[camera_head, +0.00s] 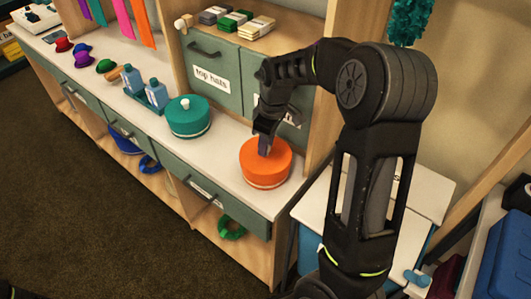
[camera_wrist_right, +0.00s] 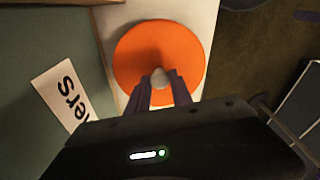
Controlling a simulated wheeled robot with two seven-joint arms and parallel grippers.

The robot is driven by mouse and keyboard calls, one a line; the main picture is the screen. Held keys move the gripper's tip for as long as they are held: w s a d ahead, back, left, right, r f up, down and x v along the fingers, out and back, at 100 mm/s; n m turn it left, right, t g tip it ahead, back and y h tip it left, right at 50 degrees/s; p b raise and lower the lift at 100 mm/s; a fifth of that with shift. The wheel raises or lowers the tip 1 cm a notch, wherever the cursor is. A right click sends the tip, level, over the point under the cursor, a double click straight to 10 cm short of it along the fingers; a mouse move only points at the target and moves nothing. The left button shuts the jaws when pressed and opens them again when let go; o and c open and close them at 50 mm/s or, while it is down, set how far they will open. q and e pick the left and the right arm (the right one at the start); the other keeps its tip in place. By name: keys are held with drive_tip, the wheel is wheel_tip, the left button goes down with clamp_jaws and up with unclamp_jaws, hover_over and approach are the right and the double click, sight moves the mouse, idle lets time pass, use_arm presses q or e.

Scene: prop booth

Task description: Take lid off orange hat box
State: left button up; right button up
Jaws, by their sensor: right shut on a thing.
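The orange hat box (camera_head: 265,172) stands on the white counter near its right end. Its round orange lid (camera_head: 279,155) sits on it, with a pale band showing below the orange side. In the right wrist view the lid (camera_wrist_right: 135,55) is seen from above, with a pale knob (camera_wrist_right: 160,77) at its middle. My right gripper (camera_head: 264,150) reaches down onto the lid from above. Its fingers (camera_wrist_right: 160,88) are shut on the knob, one on each side. My left gripper is in neither view.
A teal hat box (camera_head: 188,117) with a pale knob stands left of the orange one on the counter (camera_head: 222,155). Blue bottles (camera_head: 156,92) and small hats (camera_head: 83,56) are farther left. A green cabinet (camera_head: 213,68) stands close behind.

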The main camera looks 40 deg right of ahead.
clamp_jaws()
drive_tip(key=shift+a+r, duration=0.1)
drive_tip(key=shift+r+b, duration=0.15)
drive_tip(key=shift+b, duration=0.15)
wheel_tip(320, 180, up, 6)
drive_tip(key=shift+a+r+b, duration=0.1)
drive_tip(key=shift+r+b, duration=0.05)
drive_tip(key=shift+b, duration=0.4)
drive_tip(key=s+a+b, duration=0.2)
drive_tip(key=s+a, duration=0.1)
drive_tip(key=a, duration=0.6)
drive_tip(key=s+a+b, duration=0.2)
drive_tip(key=a, duration=0.7)
drive_tip(key=shift+s+a+r, duration=0.15)
drive_tip(key=shift+s+a, duration=0.25)
